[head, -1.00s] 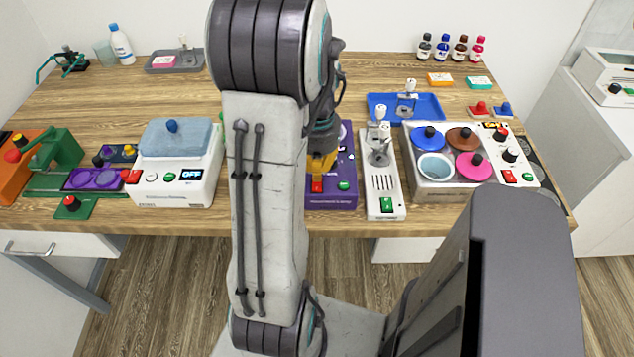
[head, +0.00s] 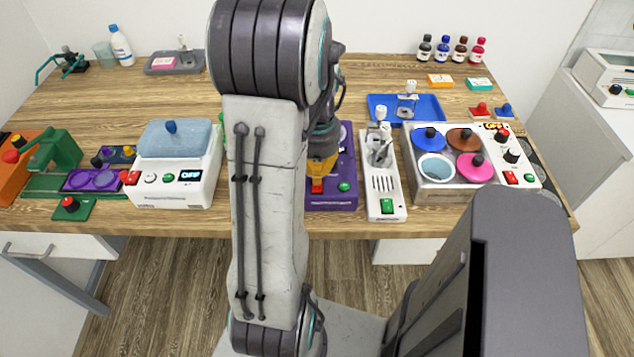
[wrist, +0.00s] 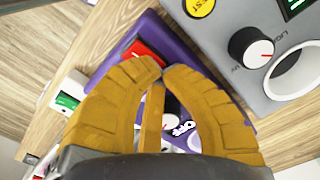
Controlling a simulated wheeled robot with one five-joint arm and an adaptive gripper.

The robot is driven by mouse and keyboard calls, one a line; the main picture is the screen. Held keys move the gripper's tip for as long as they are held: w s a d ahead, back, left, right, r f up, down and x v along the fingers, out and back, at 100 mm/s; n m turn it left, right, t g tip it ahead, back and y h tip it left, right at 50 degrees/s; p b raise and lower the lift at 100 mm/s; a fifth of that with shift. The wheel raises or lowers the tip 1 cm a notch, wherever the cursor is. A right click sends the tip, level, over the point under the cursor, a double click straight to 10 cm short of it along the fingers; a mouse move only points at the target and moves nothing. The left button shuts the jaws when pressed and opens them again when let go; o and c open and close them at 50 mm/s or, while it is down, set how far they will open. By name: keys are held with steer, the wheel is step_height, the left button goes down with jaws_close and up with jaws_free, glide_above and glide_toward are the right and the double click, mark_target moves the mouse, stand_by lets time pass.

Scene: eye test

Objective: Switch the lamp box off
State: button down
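A purple box (head: 345,170) stands at the table's front, partly behind my arm; it fits the lamp box, but I cannot read a name on it. It has a red switch (head: 317,187) and a green button (head: 344,187). In the wrist view the red switch (wrist: 146,52) lies just beyond my fingertips, and a display (wrist: 182,128) shows between the fingers, apparently reading OFF. My gripper (wrist: 164,70) has yellow fingers with tips together and nothing visible between them. In the head view my gripper (head: 321,170) is right above the red switch; contact cannot be told.
A grey box with a knob (wrist: 252,48) and a yellow button (wrist: 200,6) stands close beside the purple box. A white device with a green switch (head: 387,206) stands on its other side. A blue-lidded box (head: 175,140) is at left, a box with several round lids (head: 440,190) at right.

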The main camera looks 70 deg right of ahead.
steer(key=shift+r+p, duration=2.7)
steer(key=shift+r, duration=0.75)
steer(key=shift+a+f+n, duration=0.1)
steer(key=shift+a+n, duration=0.15)
steer(key=shift+n, duration=0.55)
steer(key=w+a+r+n+t, duration=0.1)
steer(key=w+a+r+n, duration=0.2)
steer(key=a+n, duration=0.3)
steer(key=w+a+r+n+t, duration=0.1)
steer(key=w+a+r+n, duration=0.2)
steer(key=a, duration=1.2)
steer(key=w+a+r+n+t, duration=0.2)
steer(key=w+a+r+n, duration=0.1)
steer(key=w+a+n, duration=0.4)
steer(key=shift+a+r+n, duration=0.35)
steer(key=shift+a+n, duration=0.95)
steer(key=shift+a, duration=0.65)
